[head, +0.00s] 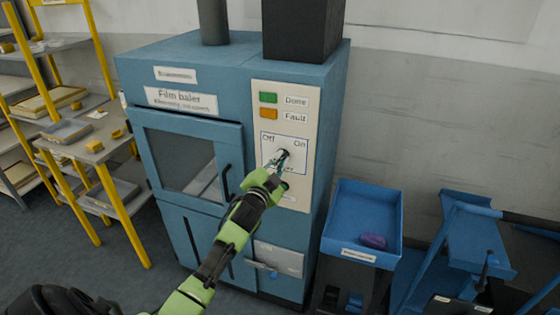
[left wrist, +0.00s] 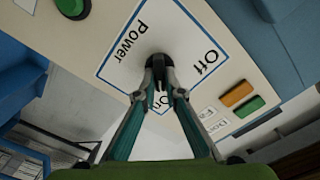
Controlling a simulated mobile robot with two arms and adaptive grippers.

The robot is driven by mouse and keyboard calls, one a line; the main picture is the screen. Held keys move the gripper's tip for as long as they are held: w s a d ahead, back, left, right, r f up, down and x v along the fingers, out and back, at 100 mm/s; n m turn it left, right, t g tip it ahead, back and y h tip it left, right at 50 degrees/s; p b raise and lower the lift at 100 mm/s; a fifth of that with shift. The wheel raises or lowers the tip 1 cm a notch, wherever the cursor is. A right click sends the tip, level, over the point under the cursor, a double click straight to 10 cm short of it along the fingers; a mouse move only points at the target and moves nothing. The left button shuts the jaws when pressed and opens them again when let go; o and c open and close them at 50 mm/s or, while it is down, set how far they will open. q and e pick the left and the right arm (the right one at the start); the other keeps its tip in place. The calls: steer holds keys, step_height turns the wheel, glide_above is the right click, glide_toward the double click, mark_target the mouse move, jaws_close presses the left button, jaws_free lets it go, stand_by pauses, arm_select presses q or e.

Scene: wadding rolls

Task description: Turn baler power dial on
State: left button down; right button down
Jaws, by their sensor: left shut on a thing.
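The blue film baler (head: 240,75) stands in the middle of the head view, with a cream control panel (head: 300,188) on its front right. The black power dial (head: 284,154) sits on a white plate, with "Off" at upper left and "On" at upper right. My left gripper (head: 279,163) reaches up to the dial. In the left wrist view the fingertips close around the dial knob (left wrist: 158,63), with the "On" label showing between the fingers. The fingers partly hide the dial, and I cannot tell which way it points. My right gripper is not in view.
A green Done lamp (head: 268,98) and an orange Fault lamp (head: 268,114) sit above the dial. A green button (left wrist: 72,6) shows in the wrist view. A blue bin (head: 348,213) holding a purple item stands at right. Yellow-framed shelves (head: 75,150) stand at left.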

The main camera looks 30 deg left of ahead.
arm_select(q)
steer(key=c, duration=2.1)
jaws_free()
steer(key=shift+c, duration=0.2)
steer(key=shift+s, duration=0.1)
steer(key=v, duration=1.2)
steer(key=shift+d, duration=0.1)
